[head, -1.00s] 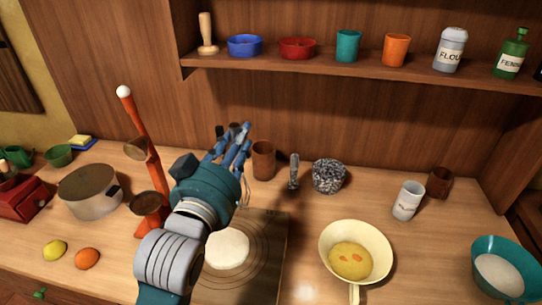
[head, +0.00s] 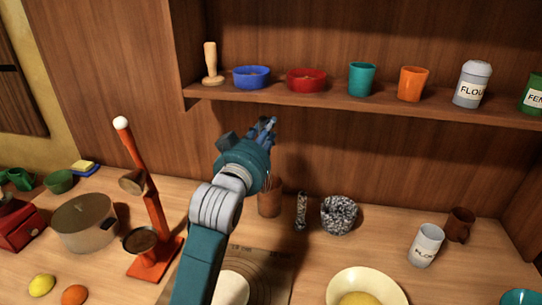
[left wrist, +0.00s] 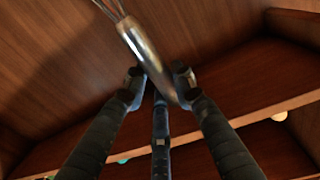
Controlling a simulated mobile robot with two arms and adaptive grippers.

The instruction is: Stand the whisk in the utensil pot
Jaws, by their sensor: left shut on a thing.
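My left gripper (head: 268,128) is shut on the whisk. In the left wrist view the whisk's shiny metal handle (left wrist: 148,58) sits between the fingers (left wrist: 158,88), and its wires (left wrist: 112,8) run out at the top edge. In the head view the gripper is raised in front of the back panel, and thin whisk wires (head: 266,182) show below it, at the mouth of the brown utensil pot (head: 271,204). I cannot tell whether the wires are inside the pot or in front of it. The pot stands upright on the counter. My right gripper is out of view.
A patterned cylinder (head: 301,211) and a speckled pot (head: 339,215) stand right of the utensil pot. An orange stand (head: 157,222) is to its left. A shelf (head: 330,98) with bowls and cups overhangs behind. A cream bowl (head: 366,282) is in front.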

